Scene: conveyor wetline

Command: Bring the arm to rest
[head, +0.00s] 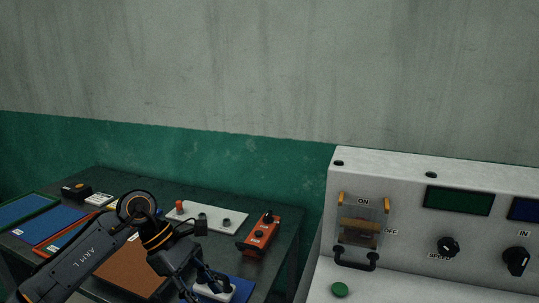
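My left arm comes in from the lower left, over the dark table. Its black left gripper (207,284) points down at the bottom of the head view. A white object (222,294) on a blue mat (243,289) is beside and partly behind the fingers. I cannot tell whether the fingers touch it or how far apart they are. My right gripper is not in view.
The table (278,224) holds an orange device (260,234), a white board (228,215) with knobs, a brown mat (127,268), a black box (75,191) and blue trays (47,223). A control panel (404,213) with switch, knobs and green button (340,289) stands right.

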